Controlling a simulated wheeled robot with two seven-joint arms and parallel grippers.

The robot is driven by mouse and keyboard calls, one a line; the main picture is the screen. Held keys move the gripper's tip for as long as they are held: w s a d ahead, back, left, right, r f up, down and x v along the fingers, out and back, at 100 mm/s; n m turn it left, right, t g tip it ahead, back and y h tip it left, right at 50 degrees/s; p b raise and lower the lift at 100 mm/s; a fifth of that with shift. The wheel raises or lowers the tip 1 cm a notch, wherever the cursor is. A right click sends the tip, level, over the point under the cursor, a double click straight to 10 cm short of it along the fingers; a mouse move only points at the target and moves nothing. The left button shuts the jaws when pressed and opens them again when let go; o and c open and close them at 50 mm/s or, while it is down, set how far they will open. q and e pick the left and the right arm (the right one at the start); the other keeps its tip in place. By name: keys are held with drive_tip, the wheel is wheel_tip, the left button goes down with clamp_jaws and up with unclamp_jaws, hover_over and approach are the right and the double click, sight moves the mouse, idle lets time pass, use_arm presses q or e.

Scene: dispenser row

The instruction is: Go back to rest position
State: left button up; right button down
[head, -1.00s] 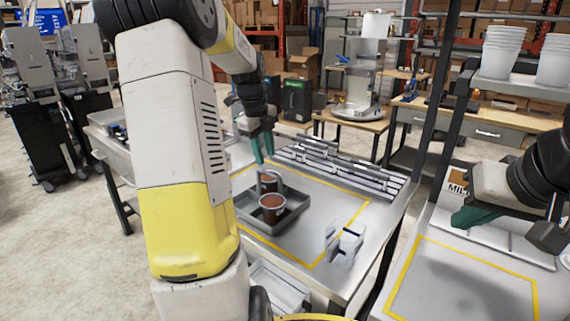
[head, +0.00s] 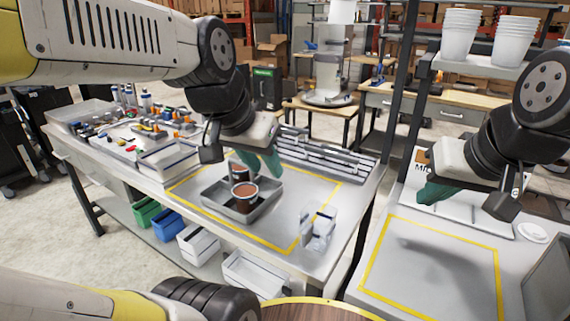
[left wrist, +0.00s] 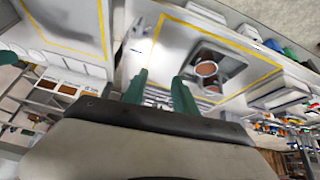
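My left gripper (head: 265,163) hangs above the table, beyond and slightly right of the grey tray in the head view. In the left wrist view its green fingers (left wrist: 160,88) are apart with nothing between them. Two cups with brown contents stand in the tray (head: 212,205): a near cup (head: 244,196) and a far cup (head: 238,172), partly hidden. My right gripper (head: 437,192) is over the right-hand table near a white sign. Its green fingers overlap in the head view, so its opening is unclear.
Metal rails (head: 325,155) line the table's back. A dark post and a shelf with white cup stacks (head: 460,37) stand between and above the tables. The right table's outlined area (head: 430,265) is clear.

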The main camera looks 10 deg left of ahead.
use_arm(q)
drive_tip(key=shift+s+d+f+n, duration=0.2)
drive_tip(key=shift+s+d+n, duration=0.05)
drive_tip(key=shift+s+n, duration=0.3)
drive_tip(key=shift+s+d+f+n, duration=0.2)
drive_tip(key=shift+s+d+n, duration=0.05)
drive_tip(key=shift+s+n, duration=0.25)
idle(0.6)
